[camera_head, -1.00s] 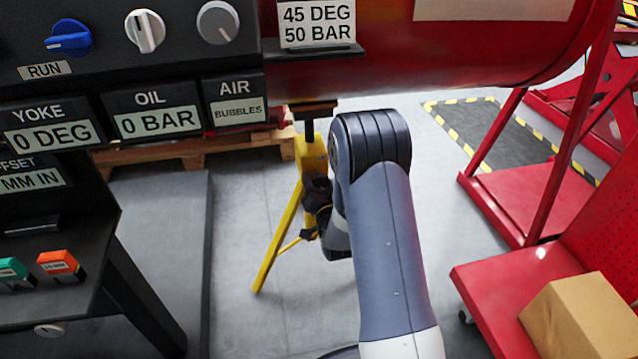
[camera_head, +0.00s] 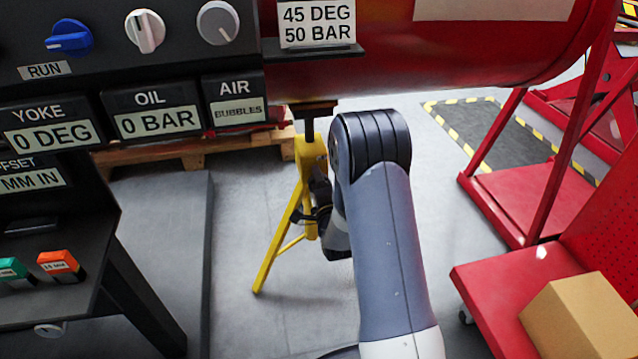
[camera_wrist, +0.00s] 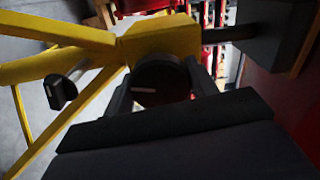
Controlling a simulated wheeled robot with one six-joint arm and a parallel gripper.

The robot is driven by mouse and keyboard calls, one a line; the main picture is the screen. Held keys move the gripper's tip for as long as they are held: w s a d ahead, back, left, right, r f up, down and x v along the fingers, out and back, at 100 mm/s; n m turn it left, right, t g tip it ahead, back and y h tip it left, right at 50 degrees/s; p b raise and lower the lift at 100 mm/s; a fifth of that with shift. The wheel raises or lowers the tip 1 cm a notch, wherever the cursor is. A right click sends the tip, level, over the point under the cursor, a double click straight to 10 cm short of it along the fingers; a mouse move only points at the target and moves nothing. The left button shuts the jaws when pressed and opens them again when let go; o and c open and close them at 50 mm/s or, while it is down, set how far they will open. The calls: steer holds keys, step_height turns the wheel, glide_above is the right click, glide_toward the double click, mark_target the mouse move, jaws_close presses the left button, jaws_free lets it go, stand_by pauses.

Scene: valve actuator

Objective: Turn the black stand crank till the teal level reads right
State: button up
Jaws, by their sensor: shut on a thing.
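The yellow stand (camera_head: 310,150) stands under the red cylinder, its black top against the cylinder's underside. In the wrist view, the stand's yellow body (camera_wrist: 165,40) lies just beyond my gripper (camera_wrist: 160,76). My gripper is shut on the black round crank (camera_wrist: 162,88), one finger on each side; a pale mark shows on its face. In the head view, my gripper (camera_head: 320,195) is beside the stand's upper part, and my arm hides much of it and the crank. No teal level can be made out in either view.
The red cylinder (camera_head: 430,65) overhangs the stand. The control panel (camera_head: 180,60) reads yoke 0 DEG and oil 0 BAR. A wooden pallet (camera_head: 200,150) lies behind. A red cart (camera_head: 510,285) with a cardboard box (camera_head: 585,320) is at right.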

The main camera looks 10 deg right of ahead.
steer(key=shift+m, duration=1.5)
steer(key=o, duration=1)
steer(key=shift+s, duration=0.1)
steer(key=s+p, duration=0.2)
steer(key=s, duration=0.8)
steer(key=shift+s, duration=0.3)
steer(key=w+b, duration=0.2)
steer(key=w, duration=0.9)
